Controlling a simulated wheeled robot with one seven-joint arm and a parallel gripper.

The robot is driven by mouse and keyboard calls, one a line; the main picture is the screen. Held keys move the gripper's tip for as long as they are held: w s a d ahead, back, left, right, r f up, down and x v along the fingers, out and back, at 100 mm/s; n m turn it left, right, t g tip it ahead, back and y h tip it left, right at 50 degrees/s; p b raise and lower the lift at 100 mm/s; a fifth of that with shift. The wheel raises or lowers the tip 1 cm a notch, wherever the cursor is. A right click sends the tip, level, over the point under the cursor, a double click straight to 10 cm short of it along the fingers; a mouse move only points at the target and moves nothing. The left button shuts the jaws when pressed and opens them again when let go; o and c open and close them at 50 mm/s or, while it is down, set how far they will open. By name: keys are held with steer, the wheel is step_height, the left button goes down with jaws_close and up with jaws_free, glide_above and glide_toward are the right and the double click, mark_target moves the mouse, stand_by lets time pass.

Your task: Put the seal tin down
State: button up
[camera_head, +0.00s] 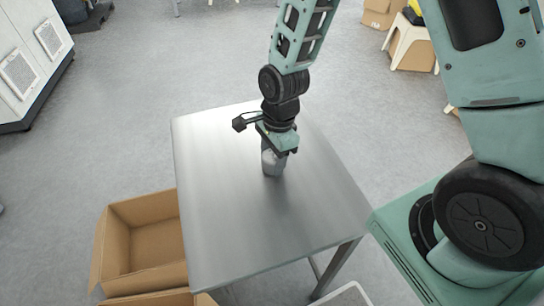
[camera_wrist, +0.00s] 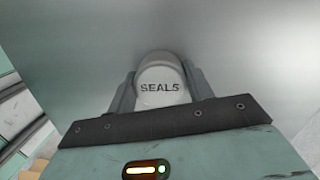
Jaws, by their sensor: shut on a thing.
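The seal tin (camera_head: 272,162) is a small pale grey cylinder. It is upright at the metal table (camera_head: 230,220), near the middle of the top; I cannot tell whether its base touches the surface. In the wrist view its white lid (camera_wrist: 160,85) reads "SEALS". My gripper (camera_head: 275,150) points down over the tin and is shut on it. In the wrist view the two fingers of my gripper (camera_wrist: 160,92) stand on either side of the tin. The upper part of the tin is hidden by the gripper in the head view.
The rest of the tabletop is clear. An open cardboard box (camera_head: 145,235) stands on the floor left of the table. A white cabinet (camera_head: 35,55) is at the upper left. Cardboard boxes (camera_head: 412,50) and a pale stool (camera_head: 400,35) are at the upper right.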

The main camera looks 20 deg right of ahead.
steer(key=shift+f, duration=0.2)
steer(key=shift+f, duration=0.15)
steer(key=o, duration=1)
